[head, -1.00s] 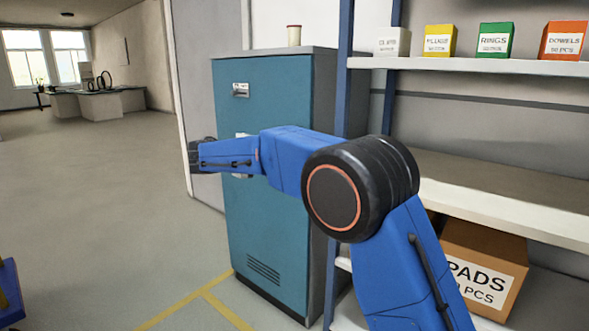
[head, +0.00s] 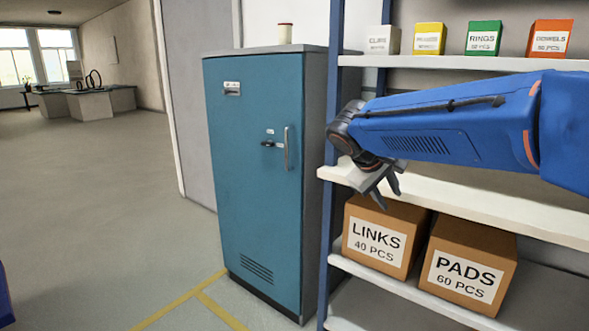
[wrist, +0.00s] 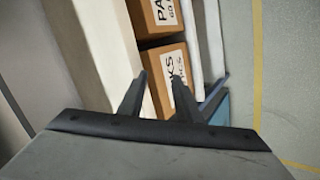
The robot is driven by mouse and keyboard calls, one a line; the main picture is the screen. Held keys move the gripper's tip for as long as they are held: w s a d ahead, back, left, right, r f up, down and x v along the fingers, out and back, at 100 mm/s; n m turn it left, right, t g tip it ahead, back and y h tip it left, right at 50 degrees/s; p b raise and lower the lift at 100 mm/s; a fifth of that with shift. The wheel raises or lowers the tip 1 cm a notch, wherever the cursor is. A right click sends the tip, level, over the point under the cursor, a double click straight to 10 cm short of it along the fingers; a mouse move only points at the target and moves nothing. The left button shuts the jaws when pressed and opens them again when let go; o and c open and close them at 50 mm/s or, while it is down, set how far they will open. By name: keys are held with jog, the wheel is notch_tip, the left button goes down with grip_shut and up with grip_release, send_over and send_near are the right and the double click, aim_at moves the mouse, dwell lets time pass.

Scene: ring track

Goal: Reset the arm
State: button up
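My blue arm reaches in from the right in the head view, in front of the shelf rack. My gripper (head: 384,190) hangs at its end, pointing down, just in front of the middle shelf's edge and above the box marked LINKS (head: 376,240). The wrist view shows the two fingers of my gripper (wrist: 158,97) spread apart, with nothing held between them. Beyond the fingers are the LINKS box (wrist: 166,75) and the PADS box (wrist: 155,15), seen sideways.
A shut teal cabinet (head: 250,170) stands left of the rack, with a small cup (head: 285,33) on top. The PADS box (head: 465,270) sits beside LINKS on the lower shelf. Small boxes line the top shelf (head: 470,62). Open floor (head: 110,210) lies to the left.

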jog(key=s+d+f+m+y, duration=0.1)
jog(key=s+f, duration=0.4)
jog(key=s, duration=0.5)
jog(key=s+d+f+m+y, duration=0.2)
jog(key=s+f, duration=0.3)
jog(key=s, duration=0.5)
jog(key=s+d+f+m+y, duration=0.2)
jog(key=s+f, duration=0.3)
jog(key=s, duration=0.5)
jog(key=shift+f+y, duration=0.25)
jog(key=shift+y, duration=0.35)
jog(key=shift+c, duration=0.3)
